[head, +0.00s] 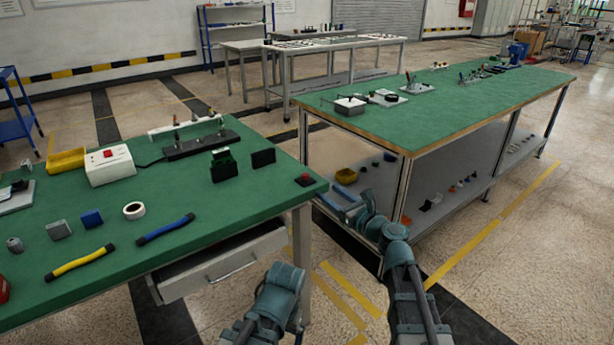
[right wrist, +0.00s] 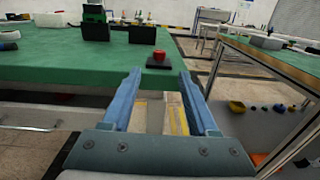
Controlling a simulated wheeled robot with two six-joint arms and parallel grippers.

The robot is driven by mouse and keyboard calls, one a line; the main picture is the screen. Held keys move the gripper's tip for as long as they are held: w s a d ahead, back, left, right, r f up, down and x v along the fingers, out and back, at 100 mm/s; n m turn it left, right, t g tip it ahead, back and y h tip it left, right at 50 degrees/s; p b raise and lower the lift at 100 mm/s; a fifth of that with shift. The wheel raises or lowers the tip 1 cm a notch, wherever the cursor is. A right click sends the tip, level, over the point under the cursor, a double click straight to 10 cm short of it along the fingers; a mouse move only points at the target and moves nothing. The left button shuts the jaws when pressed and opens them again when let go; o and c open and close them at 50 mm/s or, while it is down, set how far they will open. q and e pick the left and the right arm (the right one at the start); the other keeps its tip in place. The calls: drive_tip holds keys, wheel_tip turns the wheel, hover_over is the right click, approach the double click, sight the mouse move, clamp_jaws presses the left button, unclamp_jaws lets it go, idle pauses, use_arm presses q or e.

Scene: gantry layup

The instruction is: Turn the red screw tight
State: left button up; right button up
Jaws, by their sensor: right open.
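A small red screw head (head: 305,177) stands on a dark square base at the right corner of the near green bench. It also shows in the right wrist view (right wrist: 159,54), upright on its base just beyond the fingertips. My right gripper (head: 337,198) is off the bench's corner, to the right of the screw in the head view. In the right wrist view the gripper (right wrist: 158,76) has its two blue fingers apart, with nothing between them. It is not touching the screw. My left gripper is not in view.
The near bench (head: 215,205) carries a white box with a red button (head: 109,165), a yellow bin (head: 66,160), blue (head: 166,229) and yellow (head: 80,263) handled tools, and a tape roll (head: 134,210). A drawer (head: 222,265) stands partly open below. A second green bench (head: 450,100) is at right.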

sight(308, 177)
drive_tip(key=x, duration=1.2)
drive_tip(key=shift+w+a, duration=0.1)
drive_tip(key=shift+w, duration=0.05)
clamp_jaws()
